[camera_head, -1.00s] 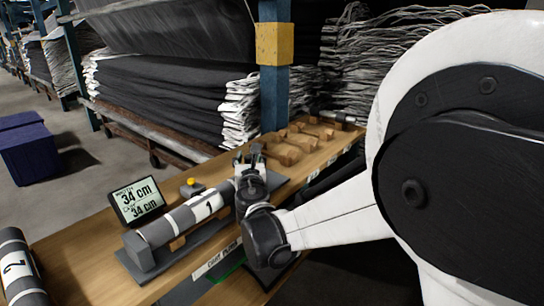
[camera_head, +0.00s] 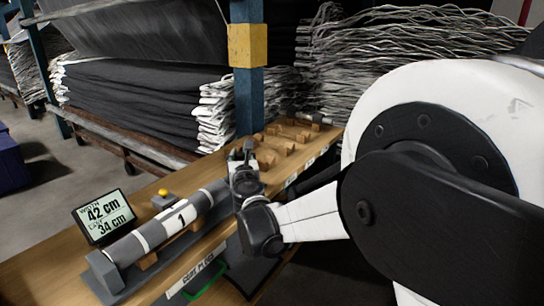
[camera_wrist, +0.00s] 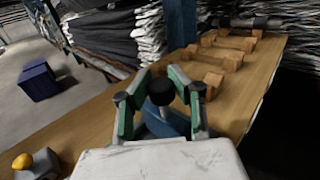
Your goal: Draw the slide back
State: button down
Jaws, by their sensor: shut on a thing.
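My gripper (camera_head: 243,153) is at the far end of the measuring bench on the wooden table. The wrist view shows its green-and-black fingers (camera_wrist: 161,88) shut on a black round knob (camera_wrist: 161,94). Under the knob is the blue-grey slide (camera_wrist: 168,124), mostly hidden by my gripper and wrist. A dark roll with white bands marked 1 (camera_head: 180,218) lies on the bench, its far end close to my gripper. The bench's grey end block (camera_head: 104,272) stands at the near end. The display (camera_head: 104,216) reads width 42 cm and last 34 cm.
A yellow button on a grey box (camera_head: 164,198) stands behind the roll; it also shows in the wrist view (camera_wrist: 22,161). Several wooden cradles (camera_head: 284,150) stand farther along the table (camera_head: 30,275). A blue post (camera_head: 249,100) rises behind. A green handle (camera_head: 207,280) is below the front edge.

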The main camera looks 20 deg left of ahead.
jog(key=shift+w, duration=0.2)
jog(key=c, duration=1.4)
grip_release()
jog(key=shift+s, duration=0.1)
jog(key=v, duration=1.2)
jog(key=shift+s+r, duration=0.1)
jog(key=shift+s, duration=0.1)
